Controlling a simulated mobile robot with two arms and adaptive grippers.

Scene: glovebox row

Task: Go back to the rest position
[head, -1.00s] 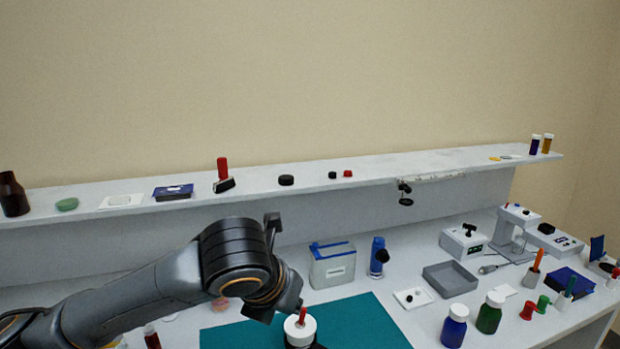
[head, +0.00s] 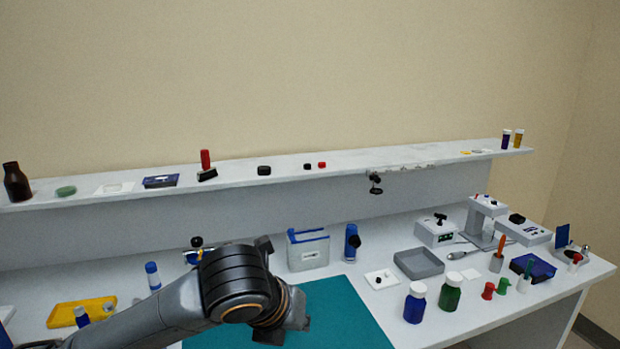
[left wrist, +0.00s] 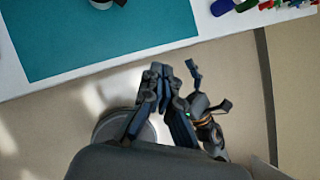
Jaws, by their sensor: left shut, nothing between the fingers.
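My left arm comes in from the left in the head view and its wrist (head: 245,290) covers part of the teal mat (head: 345,318). The gripper's fingers are hidden there. In the left wrist view my left gripper (left wrist: 160,70) is shut and empty, over the floor in front of the bench edge. The teal mat (left wrist: 110,40) lies beyond it, with part of a white object (left wrist: 85,3) at the top edge. Dark parts with an orange band (left wrist: 208,112) show beside my left gripper, seemingly my right gripper; its jaws are too small to read.
Blue (head: 415,302) and green (head: 450,293) bottles, a grey tray (head: 418,263) and a grey-white box (head: 308,252) stand right of my arm. The shelf (head: 330,172) runs behind. Floor (left wrist: 60,140) is open before the bench.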

